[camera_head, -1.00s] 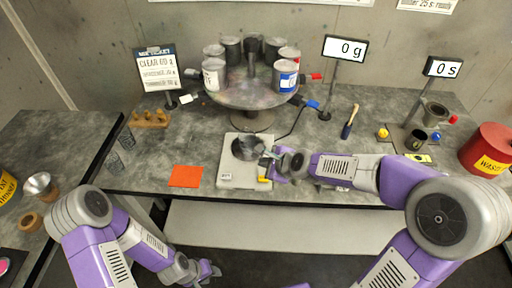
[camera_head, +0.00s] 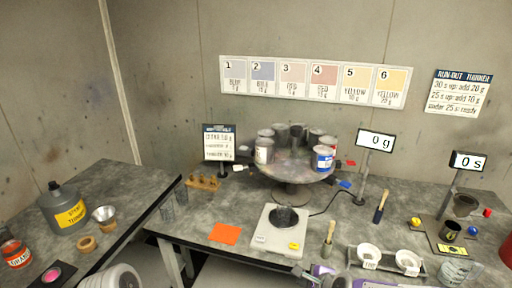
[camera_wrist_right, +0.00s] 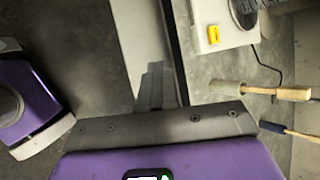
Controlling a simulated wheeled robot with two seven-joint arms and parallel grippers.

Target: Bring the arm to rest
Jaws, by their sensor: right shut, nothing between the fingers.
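My right gripper (camera_head: 308,274) is at the bottom edge of the head view, in front of the bench and just below the scale. Its purple wrist is partly cut off there. In the right wrist view its dark fingers (camera_wrist_right: 157,85) are together with nothing between them. The white scale (camera_head: 262,243) stands on the bench with a dark cup (camera_head: 283,217) on it; its corner (camera_wrist_right: 200,30) also shows in the right wrist view. A grey part of my left arm shows at the bottom left of the head view; my left gripper is out of view.
The turntable (camera_head: 290,182) with several cans is behind. An orange sheet (camera_head: 225,234) lies left. A side bench (camera_head: 110,185) holds a grey jug (camera_head: 62,210).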

